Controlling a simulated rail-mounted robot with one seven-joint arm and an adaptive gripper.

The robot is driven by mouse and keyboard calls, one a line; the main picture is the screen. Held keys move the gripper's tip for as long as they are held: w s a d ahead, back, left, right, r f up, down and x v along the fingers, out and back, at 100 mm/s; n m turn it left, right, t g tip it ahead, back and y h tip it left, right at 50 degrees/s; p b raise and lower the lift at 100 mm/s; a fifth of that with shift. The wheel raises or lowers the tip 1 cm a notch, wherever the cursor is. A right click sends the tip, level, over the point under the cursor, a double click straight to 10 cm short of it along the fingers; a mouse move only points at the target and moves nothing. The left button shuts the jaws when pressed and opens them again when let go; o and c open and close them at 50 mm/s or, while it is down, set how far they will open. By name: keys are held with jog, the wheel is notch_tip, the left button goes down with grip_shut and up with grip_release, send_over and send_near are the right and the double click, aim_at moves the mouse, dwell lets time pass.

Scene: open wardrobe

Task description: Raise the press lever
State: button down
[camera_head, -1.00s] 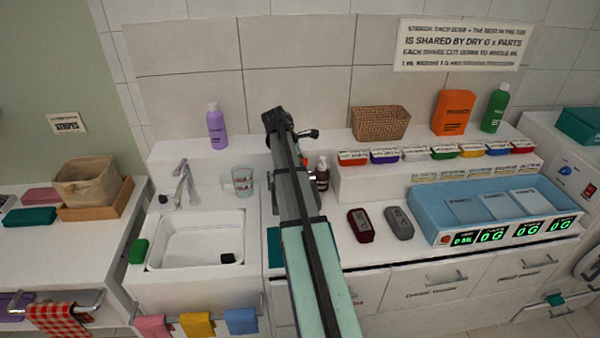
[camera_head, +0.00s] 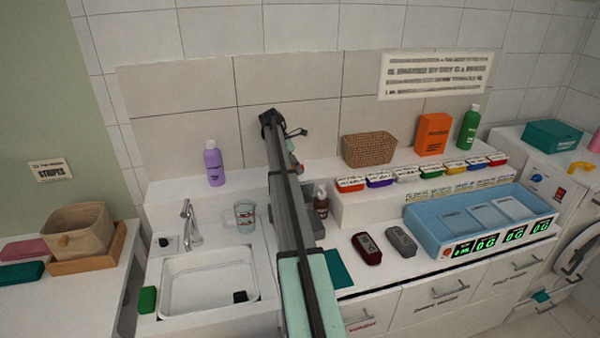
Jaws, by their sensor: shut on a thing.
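My mint and grey arm (camera_head: 289,215) runs up the middle of the head view and ends in a dark joint in front of the tiled wall. A small black part juts out to the right near that end, with a small red piece just below it. I cannot tell whether these belong to the press. A grey angular piece shows along the arm's right side above the counter; I cannot tell what it is. My gripper's fingers cannot be made out and seem hidden behind the arm. No press lever can be clearly picked out.
Left of my arm are a sink (camera_head: 208,280), a glass cup (camera_head: 245,217) and a purple bottle (camera_head: 214,165). Close on the right are a brown bottle (camera_head: 321,204), a dark red device (camera_head: 367,248), a grey device (camera_head: 401,240) and a blue tray (camera_head: 420,226).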

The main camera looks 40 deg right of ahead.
jog(key=shift+w+d+f, duration=0.1)
jog(key=shift+w+f, duration=0.05)
jog(key=shift+f, duration=0.05)
dwell(0.3)
jog(key=c, duration=1)
grip_release()
jog(key=shift+o, duration=0.8)
jog(key=shift+w+d+f, duration=0.1)
